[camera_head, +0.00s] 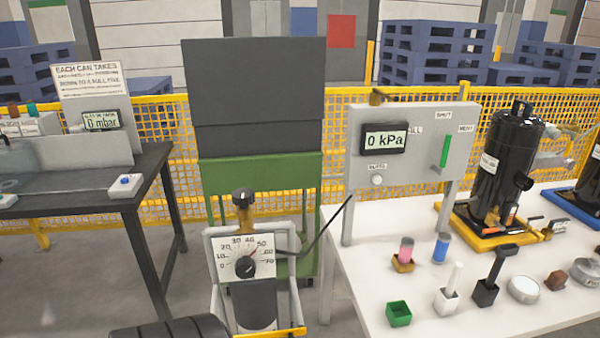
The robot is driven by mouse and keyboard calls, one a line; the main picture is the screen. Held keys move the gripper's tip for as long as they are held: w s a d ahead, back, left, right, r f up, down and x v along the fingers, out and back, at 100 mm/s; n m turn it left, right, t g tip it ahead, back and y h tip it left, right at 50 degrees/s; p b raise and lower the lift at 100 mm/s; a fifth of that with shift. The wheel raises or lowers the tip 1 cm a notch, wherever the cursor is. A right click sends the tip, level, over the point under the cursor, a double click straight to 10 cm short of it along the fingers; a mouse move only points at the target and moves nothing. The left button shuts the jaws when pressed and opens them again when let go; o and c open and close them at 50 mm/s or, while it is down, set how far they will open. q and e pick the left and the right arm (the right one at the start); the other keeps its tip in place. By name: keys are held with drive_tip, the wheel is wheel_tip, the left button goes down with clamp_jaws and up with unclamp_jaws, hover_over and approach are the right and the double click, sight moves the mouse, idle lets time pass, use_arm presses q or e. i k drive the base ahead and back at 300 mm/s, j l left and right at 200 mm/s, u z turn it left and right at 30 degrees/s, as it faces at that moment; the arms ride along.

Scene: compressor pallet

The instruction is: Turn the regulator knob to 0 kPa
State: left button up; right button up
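The black regulator knob (244,267) sits on a white dial plate (229,271) numbered 0 to 70. A short red pointer on it slants up and right, roughly toward 50. The plate is mounted upright on a cart frame in front of a dark cylinder with a brass valve (244,219) and black top handle. A display (384,138) on the grey panel to the right reads 0 kPa. Neither of my grippers is in view, and nothing touches the knob.
A dark hose (318,229) runs from the regulator toward the white table (345,285). A black compressor (507,160) and small parts stand there. A dark bench (140,176) is at left. A black ribbed object (170,329), unclear, fills the bottom edge.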

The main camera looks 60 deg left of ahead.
sight(245, 268)
drive_tip(key=u, duration=2.2)
